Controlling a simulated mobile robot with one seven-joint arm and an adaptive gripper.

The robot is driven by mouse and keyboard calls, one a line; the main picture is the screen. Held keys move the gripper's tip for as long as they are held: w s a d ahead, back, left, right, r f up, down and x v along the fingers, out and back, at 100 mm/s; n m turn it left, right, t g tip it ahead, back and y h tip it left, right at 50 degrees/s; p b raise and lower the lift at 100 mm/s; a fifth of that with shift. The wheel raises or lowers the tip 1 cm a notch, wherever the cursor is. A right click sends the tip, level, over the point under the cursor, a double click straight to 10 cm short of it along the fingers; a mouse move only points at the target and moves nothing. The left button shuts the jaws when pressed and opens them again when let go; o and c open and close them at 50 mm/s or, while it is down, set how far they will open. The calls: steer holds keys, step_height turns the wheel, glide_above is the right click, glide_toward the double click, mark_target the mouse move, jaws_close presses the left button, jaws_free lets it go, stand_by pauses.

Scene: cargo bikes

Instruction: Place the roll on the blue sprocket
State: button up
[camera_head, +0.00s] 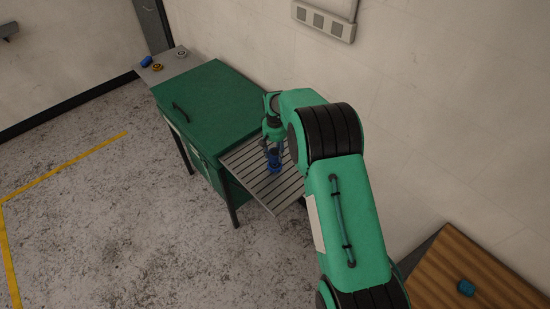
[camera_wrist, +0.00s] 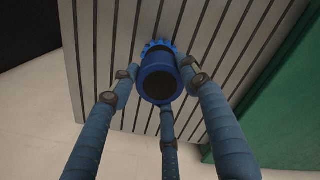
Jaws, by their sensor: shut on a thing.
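My gripper (camera_head: 273,150) points down over the slatted metal shelf. In the wrist view its three dark blue fingers (camera_wrist: 158,95) are closed around a blue roll (camera_wrist: 159,84) with a dark round end facing the camera. The blue sprocket (camera_wrist: 158,44) shows its toothed edge just behind the roll, against the slats. In the head view blue (camera_head: 274,167) shows under my gripper at the shelf, where roll and sprocket are hard to tell apart. The roll overlaps the sprocket in the wrist view and hides most of it. I cannot tell whether they touch.
The slatted shelf (camera_head: 248,164) adjoins a green cabinet (camera_head: 215,100). At the cabinet's far end, a grey ledge (camera_head: 172,69) holds a blue piece (camera_head: 146,61), a gold ring-like piece (camera_head: 157,67) and a grey one (camera_head: 181,53). A wooden table (camera_head: 450,262) at lower right bears a blue piece (camera_head: 466,288).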

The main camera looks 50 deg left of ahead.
mark_target(275, 157)
steer(key=shift+f+p, duration=0.35)
steer(key=shift+f, duration=1.35)
steer(key=shift+f, duration=0.15)
steer(key=o, duration=1.2)
steer(key=shift+c, duration=0.2)
steer(key=shift+r, duration=0.2)
steer(key=shift+r+b, duration=0.8)
steer(key=shift+r, duration=5.2)
